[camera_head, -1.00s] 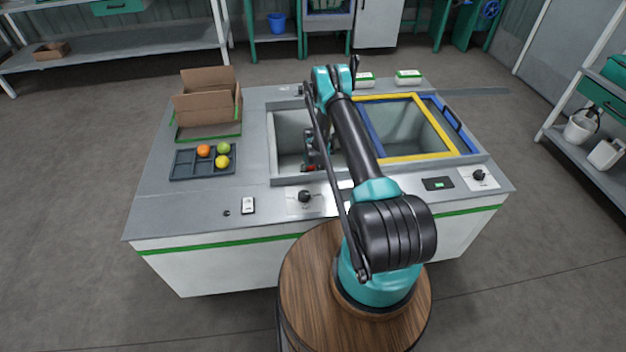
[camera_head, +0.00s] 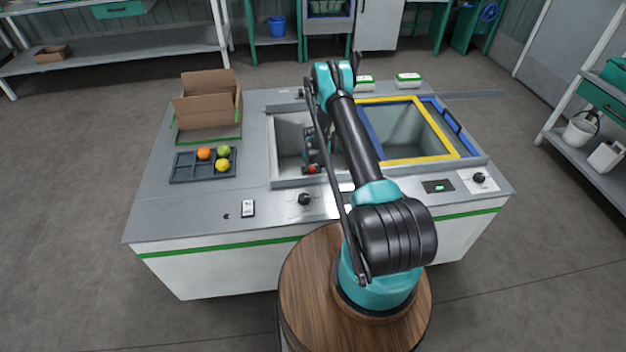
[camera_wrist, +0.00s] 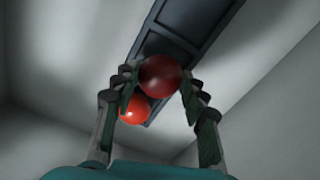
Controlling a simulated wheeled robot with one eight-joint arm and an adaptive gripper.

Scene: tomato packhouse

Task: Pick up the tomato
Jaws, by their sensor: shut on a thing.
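A dark red tomato (camera_wrist: 160,75) sits between my fingertips in the wrist view, and my gripper (camera_wrist: 158,88) is shut on it. A second, brighter red tomato (camera_wrist: 134,109) shows beyond it, partly covered by the held one. In the head view my gripper (camera_head: 312,160) is inside the left basin (camera_head: 291,142), near its front wall. A small red spot of tomato (camera_head: 311,169) shows at the fingers there; I cannot tell which tomato it is. My arm hides part of the basin.
A dark grey divided tray (camera_head: 188,176) on the left holds orange, green and yellow fruit. An open cardboard box (camera_head: 208,108) stands behind it. The right basin has a yellow frame (camera_head: 440,133). A dark panelled strip (camera_wrist: 180,35) lies below my gripper in the wrist view.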

